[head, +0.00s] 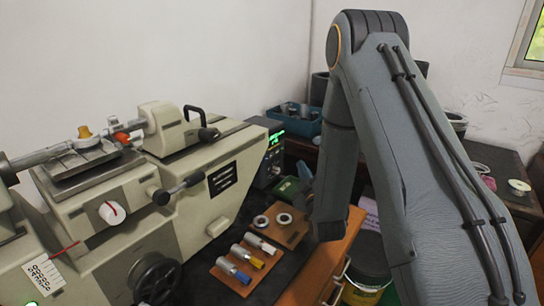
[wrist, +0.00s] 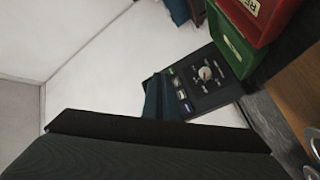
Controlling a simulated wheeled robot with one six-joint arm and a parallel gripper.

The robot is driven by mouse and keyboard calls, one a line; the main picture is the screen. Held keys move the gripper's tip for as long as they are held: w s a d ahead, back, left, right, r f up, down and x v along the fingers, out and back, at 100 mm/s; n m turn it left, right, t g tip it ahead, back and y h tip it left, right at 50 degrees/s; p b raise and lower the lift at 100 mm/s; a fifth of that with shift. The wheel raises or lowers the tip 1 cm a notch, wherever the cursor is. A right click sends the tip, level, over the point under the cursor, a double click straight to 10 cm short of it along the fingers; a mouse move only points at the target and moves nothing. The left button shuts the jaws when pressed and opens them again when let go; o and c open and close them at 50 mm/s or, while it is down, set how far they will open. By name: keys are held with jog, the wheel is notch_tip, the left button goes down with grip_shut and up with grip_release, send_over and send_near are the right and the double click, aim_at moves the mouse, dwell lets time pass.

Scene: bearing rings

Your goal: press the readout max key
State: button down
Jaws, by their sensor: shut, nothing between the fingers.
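The readout (head: 272,150) is a dark box with a lit green display, standing behind the machine in the head view. In the wrist view its face (wrist: 224,92) shows tilted, with a round dial (wrist: 205,73) and a row of small keys (wrist: 180,94), one greenish and others pale. The key labels are too small to read, so I cannot tell which is max. My gripper (wrist: 160,98) is shut and empty, its dark fingers overlapping the keys' end of the readout in the picture. Contact cannot be told. In the head view my arm mostly hides the gripper.
A beige lathe-like machine (head: 165,205) fills the left. A green bin (wrist: 230,42) and red bin (wrist: 245,14) stand close beside the readout. A blue crate (head: 297,124) is behind.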

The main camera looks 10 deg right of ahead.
jog(key=w+a+b, duration=0.1)
jog(key=w+a, duration=0.5)
jog(key=shift+a+b, duration=0.15)
jog(key=shift+b, duration=0.15)
jog(key=shift+w, duration=0.15)
dwell(1.9)
jog(key=shift+w+a, duration=0.25)
jog(key=shift+w+a+b, duration=0.25)
jog(key=shift+b, duration=0.1)
dwell(0.6)
dwell(0.3)
jog(key=shift+s+d, duration=0.5)
jog(key=shift+s, duration=0.05)
jog(key=s+d+p, duration=0.1)
jog(key=s+d, duration=0.2)
jog(key=shift+s+d, duration=0.25)
jog(key=shift+d, duration=0.05)
dwell(0.4)
